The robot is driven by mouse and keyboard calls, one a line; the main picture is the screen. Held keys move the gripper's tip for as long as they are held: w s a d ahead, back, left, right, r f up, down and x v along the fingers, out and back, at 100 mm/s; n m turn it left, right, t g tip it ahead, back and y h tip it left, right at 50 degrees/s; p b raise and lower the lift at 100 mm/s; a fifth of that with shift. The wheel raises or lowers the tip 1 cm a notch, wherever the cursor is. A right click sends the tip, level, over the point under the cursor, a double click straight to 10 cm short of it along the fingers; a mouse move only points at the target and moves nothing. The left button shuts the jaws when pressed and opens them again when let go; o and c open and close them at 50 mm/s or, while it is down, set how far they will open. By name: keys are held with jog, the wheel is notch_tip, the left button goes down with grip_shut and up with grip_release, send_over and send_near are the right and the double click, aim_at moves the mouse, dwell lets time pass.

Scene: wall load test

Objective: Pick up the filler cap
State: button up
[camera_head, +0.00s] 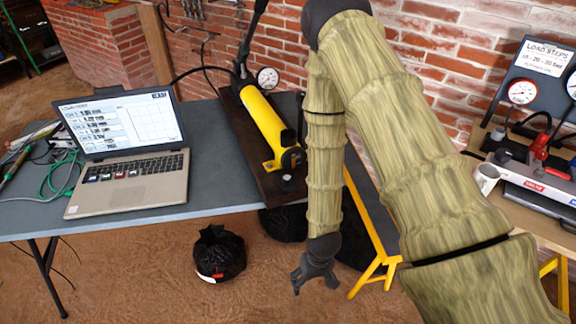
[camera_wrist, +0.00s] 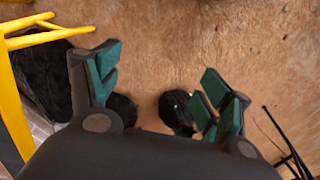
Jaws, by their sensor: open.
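I cannot make out the filler cap for certain. A yellow hand pump cylinder (camera_head: 262,122) lies on a dark board at the right end of the grey table. A black round fitting (camera_head: 291,158) is at its near end; I cannot tell whether this is the cap. My gripper (camera_head: 300,281) hangs low, pointing down, in front of and below that table end, away from the pump. In the wrist view my gripper (camera_wrist: 155,82) has its green-padded fingers spread, with nothing between them but the view of the floor.
A laptop (camera_head: 126,150) stands on the grey table (camera_head: 222,189). A black bag (camera_head: 219,254) lies on the floor left of my gripper. A yellow-legged stand (camera_head: 378,278) is close on its right.

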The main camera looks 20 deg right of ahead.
jog(key=w+r+p, duration=0.7)
jog(key=w+r, duration=0.5)
jog(key=r, duration=0.5)
notch_tip(320, 180, up, 16)
jog(key=h+p, duration=0.1)
jog(key=p, duration=0.3)
send_over(287, 177)
jog(key=shift+w+d+f+p, duration=0.15)
jog(key=shift+f+p, duration=0.65)
jog(key=shift+f, duration=1.4)
jog(key=shift+s+f+p, duration=0.15)
jog(key=shift+f+p, duration=0.45)
jog(key=shift+f, duration=0.3)
jog(key=shift+s+f+p, duration=0.15)
jog(key=shift+f+p, duration=0.45)
jog(key=shift+f, duration=1.4)
jog(key=c, duration=1)
